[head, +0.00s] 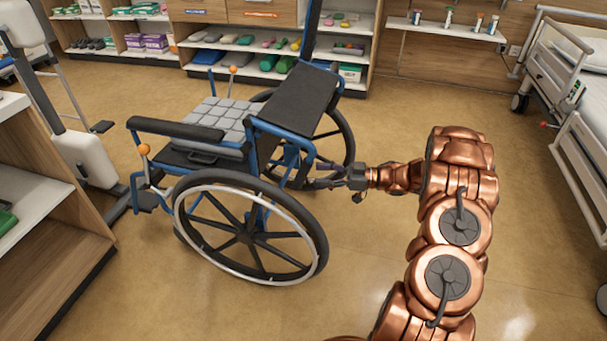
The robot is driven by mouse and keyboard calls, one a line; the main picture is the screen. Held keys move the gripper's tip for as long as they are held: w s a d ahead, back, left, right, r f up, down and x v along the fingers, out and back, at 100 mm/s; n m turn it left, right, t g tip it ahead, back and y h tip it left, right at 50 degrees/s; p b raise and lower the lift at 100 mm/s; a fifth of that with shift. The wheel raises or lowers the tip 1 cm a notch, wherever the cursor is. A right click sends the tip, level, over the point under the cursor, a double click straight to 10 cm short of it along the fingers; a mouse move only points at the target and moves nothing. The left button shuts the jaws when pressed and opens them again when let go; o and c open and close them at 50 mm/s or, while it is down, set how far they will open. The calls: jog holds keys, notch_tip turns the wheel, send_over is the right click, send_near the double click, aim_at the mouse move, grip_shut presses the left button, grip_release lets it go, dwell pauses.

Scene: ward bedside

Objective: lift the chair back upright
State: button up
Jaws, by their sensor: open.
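A wheelchair (248,238) with a blue frame stands on its wheels, its seat side to the left. Its black chair back (296,97) is tilted far over rather than upright, on the right side of a grey quilted seat cushion (212,119). My gripper (318,174) is open, low behind the chair back, between the two big wheels. Its fingers are dark and small against the rear frame. I cannot tell whether they touch a part of the chair.
A black armrest (190,133) is on the near side. A dark bar (311,32) stands upright behind the chair. Shelves (238,47) line the back wall. A bed (570,90) is at the right, a wooden cabinet (45,245) at the left.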

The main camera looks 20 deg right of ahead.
aim_at(304, 173)
jog(key=shift+b+x, duration=0.45)
jog(key=shift+x, duration=2.35)
grip_shut()
